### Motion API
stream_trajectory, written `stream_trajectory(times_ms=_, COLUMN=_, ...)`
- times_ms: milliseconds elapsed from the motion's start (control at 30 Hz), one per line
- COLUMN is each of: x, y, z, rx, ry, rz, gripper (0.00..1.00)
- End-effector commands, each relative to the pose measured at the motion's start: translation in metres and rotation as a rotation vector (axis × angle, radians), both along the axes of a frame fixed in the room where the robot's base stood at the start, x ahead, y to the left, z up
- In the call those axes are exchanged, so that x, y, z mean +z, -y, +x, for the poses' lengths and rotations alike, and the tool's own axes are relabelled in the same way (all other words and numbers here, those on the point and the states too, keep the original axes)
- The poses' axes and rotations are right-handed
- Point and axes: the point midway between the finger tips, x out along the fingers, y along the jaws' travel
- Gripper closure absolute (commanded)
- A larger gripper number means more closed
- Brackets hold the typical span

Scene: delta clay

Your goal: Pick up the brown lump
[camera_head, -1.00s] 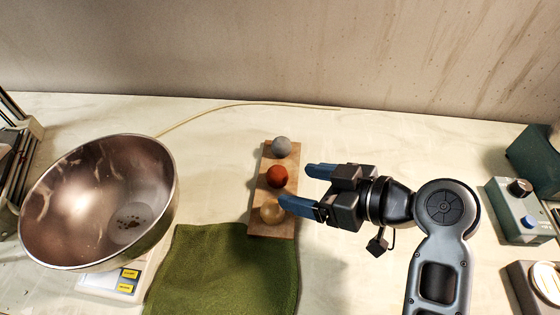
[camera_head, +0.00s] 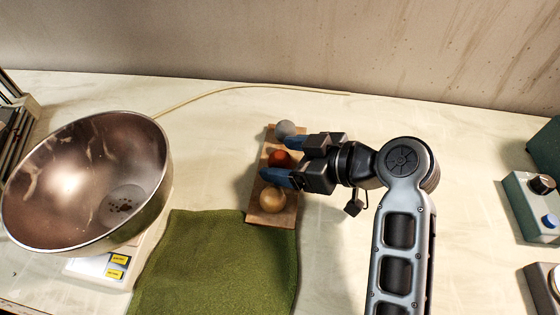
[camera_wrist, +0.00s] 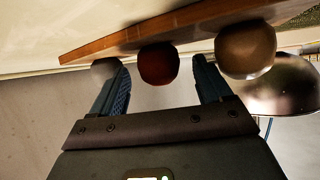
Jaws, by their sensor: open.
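A red-brown lump (camera_head: 279,158) sits in the middle of a row of three on a narrow wooden board (camera_head: 256,205). A tan lump (camera_head: 272,200) is in front of it and a grey lump (camera_head: 286,128) behind it. My gripper (camera_head: 276,157) is open, with one blue finger on each side of the red-brown lump in the head view. In the wrist view the red-brown lump (camera_wrist: 158,64) shows between the two fingertips (camera_wrist: 156,72). I cannot tell whether a finger touches it. The grey lump (camera_wrist: 105,68) is partly hidden behind one finger.
A large metal bowl (camera_head: 90,180) on a scale (camera_head: 98,267) stands at the left. A green cloth (camera_head: 215,262) lies in front of the board. Grey control boxes (camera_head: 532,207) stand at the right edge. A thin cord runs along the back.

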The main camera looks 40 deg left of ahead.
Motion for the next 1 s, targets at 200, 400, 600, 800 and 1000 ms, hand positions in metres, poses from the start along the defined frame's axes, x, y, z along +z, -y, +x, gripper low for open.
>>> stream_trajectory(times_ms=200, x=0.0005, y=0.0004, z=0.0002, rx=0.0, ry=-0.001, rz=0.0, gripper=0.3)
stream_trajectory(times_ms=400, x=0.0004, y=0.0006, z=0.0001, rx=0.0, ry=-0.001, rz=0.0, gripper=0.5)
stream_trajectory(times_ms=600, x=0.0004, y=0.0006, z=0.0001, rx=0.0, ry=-0.001, rz=0.0, gripper=0.69)
stream_trajectory(times_ms=800, x=0.0006, y=0.0006, z=0.0002, rx=0.0, ry=-0.001, rz=0.0, gripper=0.84)
stream_trajectory(times_ms=1000, x=0.001, y=0.0006, z=0.0002, rx=0.0, ry=-0.001, rz=0.001, gripper=0.84)
